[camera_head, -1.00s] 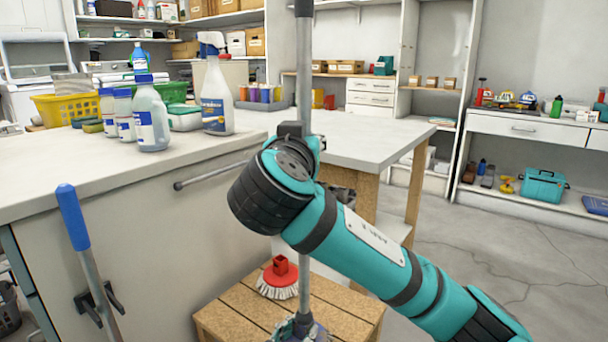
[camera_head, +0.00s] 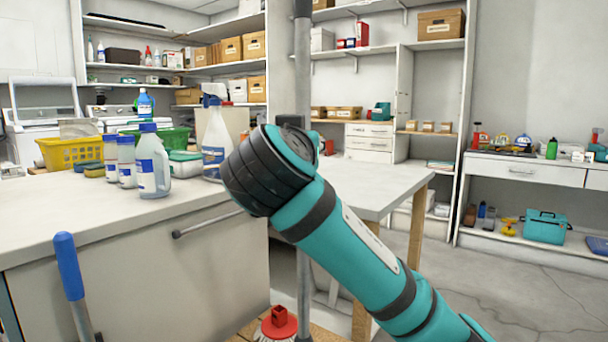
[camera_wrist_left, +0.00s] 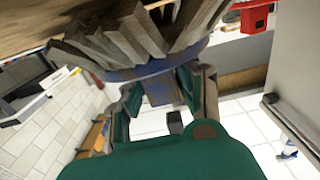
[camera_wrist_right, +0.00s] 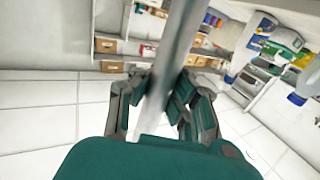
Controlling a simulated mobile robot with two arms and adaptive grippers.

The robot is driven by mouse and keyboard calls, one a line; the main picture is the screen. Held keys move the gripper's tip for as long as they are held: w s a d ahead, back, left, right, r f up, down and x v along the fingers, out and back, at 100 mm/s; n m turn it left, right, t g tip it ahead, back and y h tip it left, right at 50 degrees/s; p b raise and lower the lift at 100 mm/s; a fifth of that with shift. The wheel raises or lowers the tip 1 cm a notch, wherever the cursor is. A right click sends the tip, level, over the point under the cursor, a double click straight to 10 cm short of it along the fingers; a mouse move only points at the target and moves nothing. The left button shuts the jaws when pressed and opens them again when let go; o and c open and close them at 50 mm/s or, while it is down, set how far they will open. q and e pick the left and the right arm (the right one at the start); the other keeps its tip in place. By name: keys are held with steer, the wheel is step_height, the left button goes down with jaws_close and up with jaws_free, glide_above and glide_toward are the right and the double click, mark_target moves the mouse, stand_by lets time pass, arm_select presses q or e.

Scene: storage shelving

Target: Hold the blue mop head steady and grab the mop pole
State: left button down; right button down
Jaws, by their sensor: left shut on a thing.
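The mop head, with grey strands and a blue band (camera_wrist_left: 148,70), fills the upper middle of the left wrist view. My left gripper (camera_wrist_left: 162,88) is shut on its blue part, below the strands. The grey mop pole (camera_head: 303,75) stands upright in the head view, partly hidden behind my right arm. It also shows in the right wrist view (camera_wrist_right: 182,45), slanting between the fingers of my right gripper (camera_wrist_right: 160,94). Those fingers are apart, on either side of the pole. Neither gripper's fingers show in the head view.
A white worktop (camera_head: 60,205) with a spray bottle (camera_head: 215,135) and several other bottles is at the left. A blue-handled pole (camera_head: 69,265) stands against its cabinet. A red scrub brush (camera_head: 279,323) is low in the middle. Open floor (camera_head: 490,285) lies at the right.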

arm_select(q)
steer(key=shift+f, duration=0.15)
arm_select(e)
steer(key=shift+r, duration=1.15)
arm_select(q)
steer(key=c, duration=0.9)
jaws_free()
